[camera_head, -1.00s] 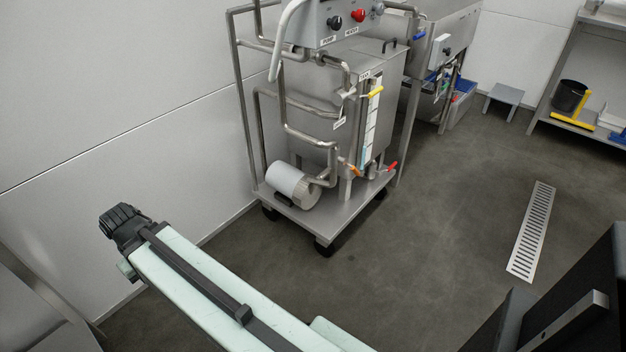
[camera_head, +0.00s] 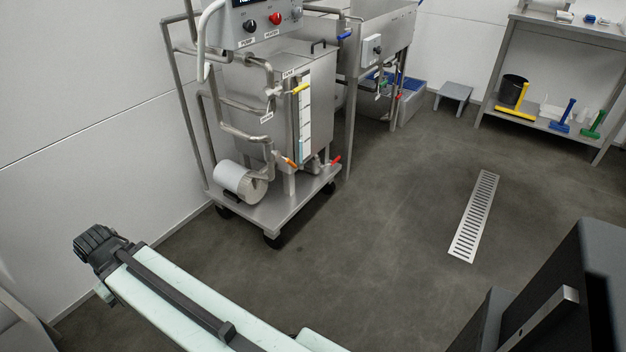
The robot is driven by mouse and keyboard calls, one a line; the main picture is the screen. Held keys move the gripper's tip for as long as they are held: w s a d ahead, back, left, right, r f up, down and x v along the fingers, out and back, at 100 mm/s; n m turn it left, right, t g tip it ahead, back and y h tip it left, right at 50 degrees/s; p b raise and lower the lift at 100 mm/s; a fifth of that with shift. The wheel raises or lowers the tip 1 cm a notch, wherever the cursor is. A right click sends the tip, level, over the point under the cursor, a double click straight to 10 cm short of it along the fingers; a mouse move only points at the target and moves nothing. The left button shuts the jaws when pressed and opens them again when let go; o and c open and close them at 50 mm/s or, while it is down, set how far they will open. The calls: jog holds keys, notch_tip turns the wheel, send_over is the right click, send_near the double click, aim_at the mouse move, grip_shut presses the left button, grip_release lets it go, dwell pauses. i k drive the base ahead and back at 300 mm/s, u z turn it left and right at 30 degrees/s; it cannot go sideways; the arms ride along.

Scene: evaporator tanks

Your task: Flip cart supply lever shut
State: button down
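The wheeled steel cart (camera_head: 262,212) stands by the left wall with a tank, pipes and a white pump cylinder (camera_head: 238,180). It carries several coloured levers: a yellow lever (camera_head: 300,88) high at the level gauge, an orange lever (camera_head: 289,162) low at the pipe, and a red lever (camera_head: 336,160) at the lower right. Small tags hang on the pipes, but I cannot read them, so I cannot tell which lever is the supply one. My gripper (camera_head: 92,243) is the dark end of my arm at lower left, well apart from the cart; its fingers are not clear.
A steel sink unit (camera_head: 380,22) with a blue lever (camera_head: 345,35) stands behind the cart. A low stool (camera_head: 455,92) and a shelf rack (camera_head: 548,125) stand at back right. Open floor with a drain grate (camera_head: 474,215) lies right of the cart.

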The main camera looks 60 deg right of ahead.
aim_at(276, 154)
jog(key=k, duration=1.05)
jog(key=u, duration=3.25)
jog(key=k, duration=1.2)
jog(key=z, duration=2.3)
jog(key=i, duration=0.95)
jog(key=z, duration=0.1)
